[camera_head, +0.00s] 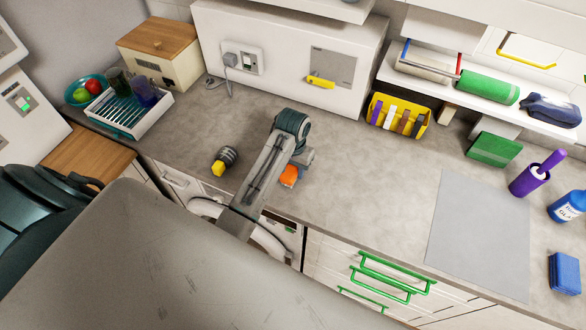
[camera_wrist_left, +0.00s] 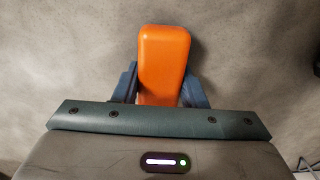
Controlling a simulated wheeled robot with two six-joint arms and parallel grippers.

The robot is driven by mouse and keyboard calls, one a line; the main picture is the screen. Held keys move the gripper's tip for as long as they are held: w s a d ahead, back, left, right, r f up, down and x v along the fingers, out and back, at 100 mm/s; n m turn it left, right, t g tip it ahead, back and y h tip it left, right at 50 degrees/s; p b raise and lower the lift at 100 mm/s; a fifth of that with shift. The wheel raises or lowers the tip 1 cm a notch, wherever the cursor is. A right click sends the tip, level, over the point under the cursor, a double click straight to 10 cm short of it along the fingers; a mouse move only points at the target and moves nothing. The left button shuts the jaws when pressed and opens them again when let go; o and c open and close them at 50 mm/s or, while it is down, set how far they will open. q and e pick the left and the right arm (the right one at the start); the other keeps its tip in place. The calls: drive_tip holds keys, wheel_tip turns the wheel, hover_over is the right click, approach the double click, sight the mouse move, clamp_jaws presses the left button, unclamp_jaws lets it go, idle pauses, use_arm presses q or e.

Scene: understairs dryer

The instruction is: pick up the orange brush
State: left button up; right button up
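The orange brush (camera_head: 288,176) shows in the head view on the worktop, partly hidden by my left arm and gripper. In the left wrist view the smooth orange block of the brush (camera_wrist_left: 163,60) points away from my palm. My left gripper (camera_head: 296,163) is down at the brush. In the left wrist view its two blue fingers (camera_wrist_left: 160,85) lie against both sides of the brush, with no clear gap. Its near end is hidden by the gripper body. I cannot tell whether the brush is clear of the worktop. My right gripper is in neither view.
A yellow and dark object (camera_head: 225,160) lies left of my arm. A white dish rack (camera_head: 128,128) stands farther left, a yellow basket (camera_head: 424,128) at the back right. Worktop right of my gripper is clear.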

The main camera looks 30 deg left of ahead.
sight(293, 167)
use_arm(q)
drive_tip(key=shift+c, duration=1.1)
drive_tip(key=shift+w, duration=0.1)
drive_tip(key=shift+w+a+r+b, duration=0.1)
drive_tip(key=shift+w+r+b, duration=0.05)
drive_tip(key=shift+r+b, duration=0.45)
drive_tip(key=shift+s+r+b, duration=0.2)
drive_tip(key=shift+r+b, duration=0.05)
drive_tip(key=shift+r, duration=0.25)
drive_tip(key=shift+s+r+b, duration=0.2)
drive_tip(key=shift+r+b, duration=0.05)
drive_tip(key=shift+r, duration=0.25)
drive_tip(key=s+d+r+p, duration=0.1)
drive_tip(key=s+d, duration=0.1)
drive_tip(key=s, duration=0.5)
drive_tip(key=s+d+p, duration=0.1)
drive_tip(key=s+d, duration=0.2)
drive_tip(key=s, duration=0.4)
drive_tip(key=shift+s+r, duration=0.3)
drive_tip(key=shift+r, duration=0.05)
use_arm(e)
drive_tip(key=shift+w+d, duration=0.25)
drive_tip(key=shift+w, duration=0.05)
use_arm(q)
drive_tip(key=shift+d, duration=0.1)
